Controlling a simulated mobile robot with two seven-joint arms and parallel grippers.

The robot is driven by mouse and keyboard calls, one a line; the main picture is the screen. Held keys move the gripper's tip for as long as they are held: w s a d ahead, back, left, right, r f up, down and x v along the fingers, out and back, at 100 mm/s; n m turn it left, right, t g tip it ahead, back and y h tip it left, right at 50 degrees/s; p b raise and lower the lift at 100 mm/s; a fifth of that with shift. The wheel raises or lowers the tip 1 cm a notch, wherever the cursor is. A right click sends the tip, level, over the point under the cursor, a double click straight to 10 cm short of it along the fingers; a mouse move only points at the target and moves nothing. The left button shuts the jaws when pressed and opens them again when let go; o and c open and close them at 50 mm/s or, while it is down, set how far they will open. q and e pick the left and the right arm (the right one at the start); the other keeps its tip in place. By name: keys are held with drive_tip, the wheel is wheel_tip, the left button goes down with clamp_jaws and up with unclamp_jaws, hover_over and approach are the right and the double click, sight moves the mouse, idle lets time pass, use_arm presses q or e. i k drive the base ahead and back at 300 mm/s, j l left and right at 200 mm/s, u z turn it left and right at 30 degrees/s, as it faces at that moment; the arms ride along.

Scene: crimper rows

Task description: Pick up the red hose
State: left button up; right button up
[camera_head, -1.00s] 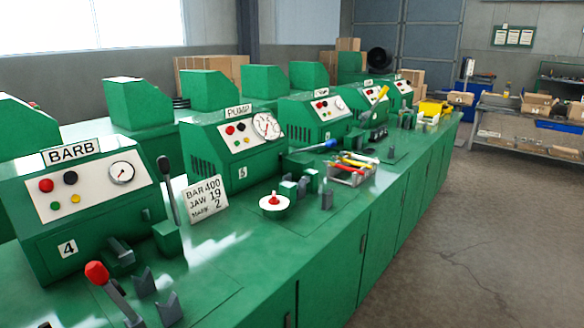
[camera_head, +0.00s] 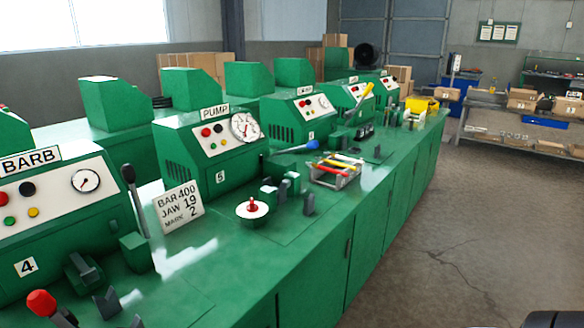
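A small grey open tray (camera_head: 333,182) stands on the green bench near the middle of the view. Several thin coloured pieces lie across it, yellow, white and red. The red piece (camera_head: 338,164) looks like the red hose, but it is small and partly mixed with the others, so I cannot tell its ends. Neither of my grippers is in view. A dark and white rounded part shows at the bottom right corner; I cannot tell what it is.
Green machines with gauges line the bench, including one marked PUMP (camera_head: 210,150). A white disc with a red knob (camera_head: 252,209) and a sign (camera_head: 179,207) stand nearer. Floor (camera_head: 450,230) to the right is clear.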

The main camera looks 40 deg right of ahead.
sight(318, 167)
drive_tip(key=l+u, duration=0.55)
drive_tip(key=l, duration=0.15)
drive_tip(key=l+u, duration=0.15)
drive_tip(key=l, duration=0.25)
drive_tip(key=k+l+u, duration=0.2)
drive_tip(key=l, duration=0.2)
drive_tip(key=l+u, duration=0.15)
drive_tip(key=l, duration=0.25)
drive_tip(key=k+l+u, duration=0.2)
drive_tip(key=l, duration=0.15)
drive_tip(key=k+l, duration=0.1)
drive_tip(key=l, duration=0.3)
drive_tip(key=k+l, duration=0.15)
drive_tip(key=l, duration=0.2)
drive_tip(key=k+l+u, duration=0.1)
drive_tip(key=l, duration=0.3)
drive_tip(key=k+l, duration=0.1)
drive_tip(key=l, duration=0.3)
drive_tip(key=k+l, duration=0.15)
drive_tip(key=l, duration=0.2)
drive_tip(key=k+l, duration=0.15)
drive_tip(key=l, duration=0.25)
drive_tip(key=i+u, duration=0.05)
